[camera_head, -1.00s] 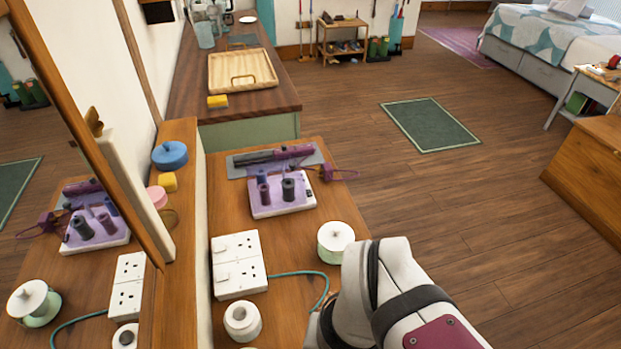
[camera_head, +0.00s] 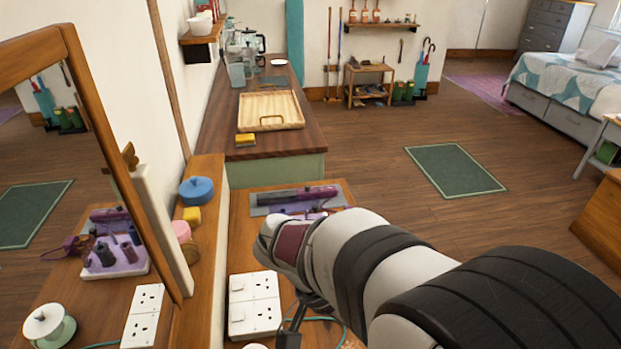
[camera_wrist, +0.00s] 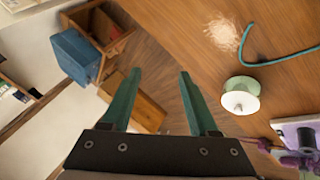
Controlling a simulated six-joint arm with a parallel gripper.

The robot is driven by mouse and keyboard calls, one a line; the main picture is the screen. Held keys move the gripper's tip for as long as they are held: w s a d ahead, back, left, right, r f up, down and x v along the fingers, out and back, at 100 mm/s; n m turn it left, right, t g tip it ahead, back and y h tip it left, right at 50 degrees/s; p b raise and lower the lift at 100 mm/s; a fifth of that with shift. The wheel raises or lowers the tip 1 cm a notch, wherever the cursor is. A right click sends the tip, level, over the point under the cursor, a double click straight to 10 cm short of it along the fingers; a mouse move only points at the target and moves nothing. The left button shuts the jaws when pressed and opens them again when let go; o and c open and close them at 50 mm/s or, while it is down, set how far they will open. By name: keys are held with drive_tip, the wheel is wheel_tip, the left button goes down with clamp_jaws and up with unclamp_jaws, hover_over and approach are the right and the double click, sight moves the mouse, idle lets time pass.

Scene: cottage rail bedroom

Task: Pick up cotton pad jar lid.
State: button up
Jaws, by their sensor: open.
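In the wrist view, a pale green jar (camera_wrist: 247,82) on the wooden dresser top wears a white lid (camera_wrist: 240,102) with a small knob. The lid looks seated on the jar. In the head view my arm hides the real jar; its mirror reflection shows the lid (camera_head: 46,319) at lower left. My gripper (camera_wrist: 158,72) is open and empty, its two green fingers apart. The jar is to the right of the fingers in the wrist view, not between them. In the head view my gripper is mostly hidden behind and below my arm.
White sockets (camera_head: 254,303) sit on the dresser beside a teal cable (camera_wrist: 262,58). A purple tray (camera_wrist: 297,130) stands near the jar. A blue lidded pot (camera_head: 196,189) and yellow block (camera_head: 192,215) are on the ledge by the mirror (camera_head: 95,190). A pale patch (camera_wrist: 222,33) marks the wood.

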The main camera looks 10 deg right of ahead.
drive_tip(key=w+a+f+m+t+h, duration=0.2)
drive_tip(key=w+f+t+h, duration=0.15)
drive_tip(key=w, duration=0.55)
drive_tip(key=w+a+f+m+t+h, duration=0.1)
drive_tip(key=w+a+f+t+h, duration=0.15)
drive_tip(key=w+f, duration=0.4)
drive_tip(key=x, duration=0.4)
drive_tip(key=w+x, duration=0.1)
drive_tip(key=x, duration=0.3)
drive_tip(key=w+x, duration=0.1)
drive_tip(key=x, duration=0.3)
drive_tip(key=shift+w+a+r, duration=0.2)
drive_tip(key=shift+r, duration=0.25)
clamp_jaws()
